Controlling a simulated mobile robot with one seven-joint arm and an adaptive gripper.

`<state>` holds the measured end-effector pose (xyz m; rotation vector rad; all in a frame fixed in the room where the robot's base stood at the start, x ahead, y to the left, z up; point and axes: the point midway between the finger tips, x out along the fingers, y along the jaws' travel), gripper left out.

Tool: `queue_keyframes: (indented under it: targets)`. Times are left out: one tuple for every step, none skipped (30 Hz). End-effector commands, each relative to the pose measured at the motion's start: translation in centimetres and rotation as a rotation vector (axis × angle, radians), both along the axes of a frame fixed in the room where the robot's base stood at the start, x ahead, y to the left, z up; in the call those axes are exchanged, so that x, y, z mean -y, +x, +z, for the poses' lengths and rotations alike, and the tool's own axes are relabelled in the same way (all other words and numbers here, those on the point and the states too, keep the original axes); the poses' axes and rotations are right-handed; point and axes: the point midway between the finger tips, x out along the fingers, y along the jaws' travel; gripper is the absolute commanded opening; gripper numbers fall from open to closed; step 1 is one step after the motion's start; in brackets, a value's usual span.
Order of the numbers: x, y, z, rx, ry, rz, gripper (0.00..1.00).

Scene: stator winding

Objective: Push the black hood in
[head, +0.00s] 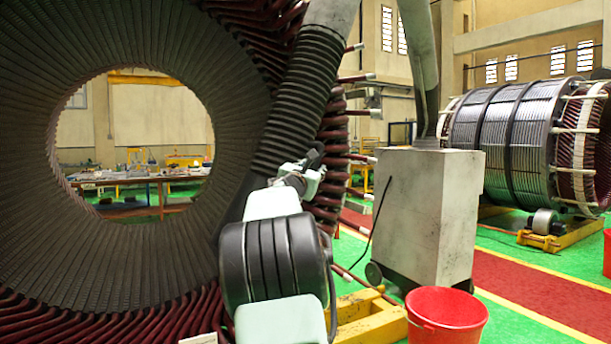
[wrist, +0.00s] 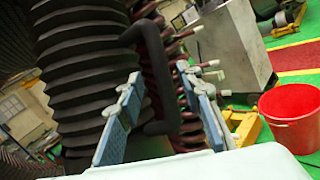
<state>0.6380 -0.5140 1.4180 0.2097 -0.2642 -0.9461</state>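The black hood (head: 237,197) is at the lower end of a black ribbed hose (head: 300,95), in front of the stator's right side in the head view. My arm hides part of it. In the wrist view the ribbed hose (wrist: 80,60) fills the left, and a bent black handle (wrist: 158,75) stands out beside it. My gripper (wrist: 160,84) has its two blue-padded fingers apart, one on each side of the handle, with gaps visible. In the head view my gripper (head: 305,172) is small, in front of the hose and hood.
The large stator (head: 225,60) with dark red coil ends fills the left. A grey wheeled extractor unit (head: 425,215) stands to the right. A red bucket (head: 446,318) and a yellow stand (head: 370,318) are low in front.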

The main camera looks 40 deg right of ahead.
Motion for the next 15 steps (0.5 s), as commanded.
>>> queue_keyframes:
  targets:
    - [-0.7, -0.5, 0.0, 0.001, 0.002, 0.001, 0.33]
    - [-1.1, -0.7, -0.1, 0.000, 0.001, 0.000, 0.33]
    - [-1.6, -1.0, -0.2, 0.000, 0.001, 0.001, 0.33]
    - [-2.0, -1.3, -0.2, 0.001, 0.001, 0.002, 0.33]
    - [-2.4, -1.5, -0.3, 0.000, 0.001, 0.002, 0.33]
    - [-2.9, -1.9, -0.3, 0.001, 0.000, 0.001, 0.33]
    - [-3.3, -2.2, -0.4, 0.000, 0.001, 0.001, 0.33]
    - [-3.7, -2.5, -0.4, 0.002, 0.001, 0.001, 0.33]
    - [-4.1, -2.8, -0.6, 0.001, 0.000, 0.001, 0.33]
    - [-4.5, -3.0, -0.6, 0.001, 0.000, 0.001, 0.33]
    - [-4.8, -3.3, -0.7, 0.001, -0.001, 0.001, 0.33]
    - [-5.2, -3.6, -0.7, 0.001, 0.000, 0.000, 0.33]
    - [-5.5, -3.8, -0.7, 0.002, 0.000, 0.001, 0.33]
    - [-5.8, -3.9, -0.8, 0.001, 0.000, 0.001, 0.33]
    - [-6.1, -4.2, -0.9, 0.001, 0.000, 0.000, 0.33]
